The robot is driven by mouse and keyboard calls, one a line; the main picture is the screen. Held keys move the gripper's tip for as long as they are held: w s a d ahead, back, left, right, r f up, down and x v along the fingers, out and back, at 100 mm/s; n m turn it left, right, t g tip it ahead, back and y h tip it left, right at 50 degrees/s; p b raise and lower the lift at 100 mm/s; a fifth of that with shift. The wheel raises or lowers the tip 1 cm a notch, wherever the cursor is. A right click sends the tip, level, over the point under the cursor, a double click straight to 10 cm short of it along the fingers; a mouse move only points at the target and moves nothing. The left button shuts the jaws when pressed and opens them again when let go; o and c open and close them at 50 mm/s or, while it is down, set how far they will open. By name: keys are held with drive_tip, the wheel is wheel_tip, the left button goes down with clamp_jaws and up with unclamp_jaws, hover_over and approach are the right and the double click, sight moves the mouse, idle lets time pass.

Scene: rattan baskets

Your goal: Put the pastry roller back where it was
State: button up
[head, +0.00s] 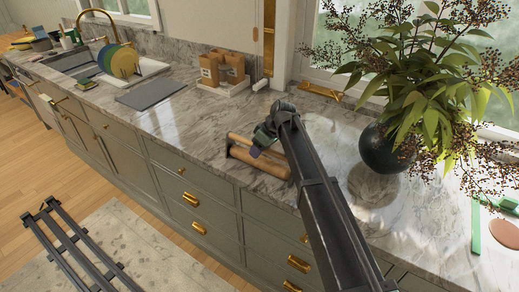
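Two light wooden bars show at the counter's front edge; the nearer, thicker one (262,164) looks like the pastry roller. The other wooden bar (238,138) lies just behind it, and dark parts show between them. I cannot tell whether they are one piece or a roller on a holder. My gripper (258,147) is right over them, at the end of my dark arm coming from the lower right. Its fingers are small and partly hidden, so I cannot tell whether they are open, or whether they touch the wood.
The marble counter (170,122) is clear to the left up to a grey board (151,93). Brown paper bags (221,69) in a white tray stand behind. A dark round vase (387,149) with a leafy plant stands right of my arm. A sink (77,61) and colored plates (119,60) are far left.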

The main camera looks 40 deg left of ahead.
drive_tip(key=shift+r+p, duration=0.35)
drive_tip(key=p+v, duration=1.1)
drive_tip(key=v, duration=0.1)
drive_tip(key=w+d+m+t, duration=0.1)
drive_tip(key=w+d+m, duration=0.15)
drive_tip(key=d, duration=1.15)
drive_tip(key=s+d+f+m+t+h, duration=0.2)
drive_tip(key=d+m, duration=0.5)
drive_tip(key=d, duration=1.6)
drive_tip(key=s+d+m+h, duration=0.1)
drive_tip(key=s+d+m, duration=0.3)
drive_tip(key=s+d, duration=0.3)
drive_tip(key=s+d+m+h, duration=0.1)
drive_tip(key=s+d+m, duration=0.4)
drive_tip(key=d, duration=1.1)
drive_tip(key=shift+s+r+g, duration=0.25)
drive_tip(key=shift+s+g, duration=0.05)
drive_tip(key=shift+s, duration=0.6)
